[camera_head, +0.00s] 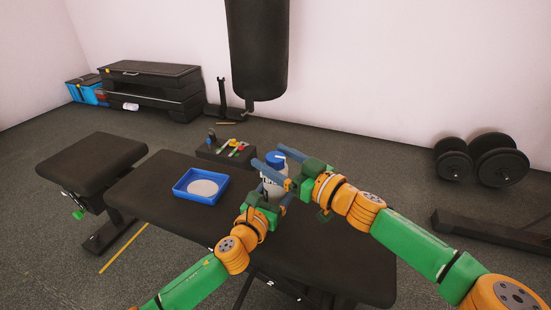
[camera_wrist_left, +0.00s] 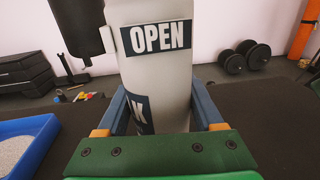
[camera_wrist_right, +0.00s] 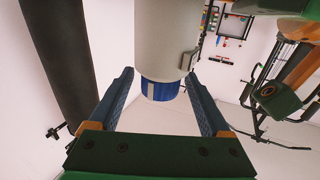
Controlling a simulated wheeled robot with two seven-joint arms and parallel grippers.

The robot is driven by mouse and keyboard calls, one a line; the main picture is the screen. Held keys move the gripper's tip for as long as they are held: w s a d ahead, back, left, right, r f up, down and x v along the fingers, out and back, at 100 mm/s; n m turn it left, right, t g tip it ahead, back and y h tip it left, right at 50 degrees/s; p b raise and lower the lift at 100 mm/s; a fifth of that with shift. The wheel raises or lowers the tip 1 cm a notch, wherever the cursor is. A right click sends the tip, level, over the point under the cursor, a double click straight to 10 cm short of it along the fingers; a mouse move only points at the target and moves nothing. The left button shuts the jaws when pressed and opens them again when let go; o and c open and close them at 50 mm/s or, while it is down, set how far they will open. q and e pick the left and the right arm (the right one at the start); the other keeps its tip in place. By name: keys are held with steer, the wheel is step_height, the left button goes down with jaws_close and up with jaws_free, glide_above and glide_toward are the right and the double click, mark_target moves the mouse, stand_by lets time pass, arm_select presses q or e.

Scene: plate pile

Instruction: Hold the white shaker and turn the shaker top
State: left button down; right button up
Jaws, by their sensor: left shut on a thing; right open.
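The white shaker (camera_head: 269,190) stands upright over the black bench, partly hidden by my grippers in the head view. Its body (camera_wrist_left: 160,70), with a dark "OPEN" label, fills the middle of the left wrist view. My left gripper (camera_wrist_left: 160,108) is shut on the body, one blue finger on each side. The blue shaker top (camera_head: 274,158) shows between the fingers of my right gripper (camera_head: 279,160). In the right wrist view the top (camera_wrist_right: 160,89) lies between the open fingers, with visible gaps on both sides. That view shows the shaker upside down.
A blue tray (camera_head: 180,193) holding a pale grey disc (camera_head: 203,188) lies left of the grippers on the black bench (camera_head: 145,205). A dark block (camera_head: 215,155) with small coloured items stands behind it. A punching bag (camera_head: 257,50) hangs beyond. Dumbbells (camera_head: 497,160) are far right.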

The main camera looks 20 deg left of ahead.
jaws_close()
steer(key=shift+s+a+m+t+h, duration=0.1)
steer(key=shift+m+t+h, duration=0.2)
steer(key=shift+t, duration=0.1)
steer(key=shift+s+a+f+m+t+h, duration=0.1)
steer(key=shift+m+t+h, duration=0.3)
steer(key=shift+m+t, duration=0.3)
steer(key=shift+s+a+m+t+h, duration=0.1)
steer(key=shift+m+t+h, duration=0.75)
steer(key=shift+t, duration=0.35)
steer(key=shift+m+t+h, duration=0.95)
steer(key=shift+t+h, duration=0.05)
steer(key=shift+h, duration=0.15)
steer(key=shift+w+d+t+h, duration=0.25)
steer(key=shift+d+t+h, duration=0.05)
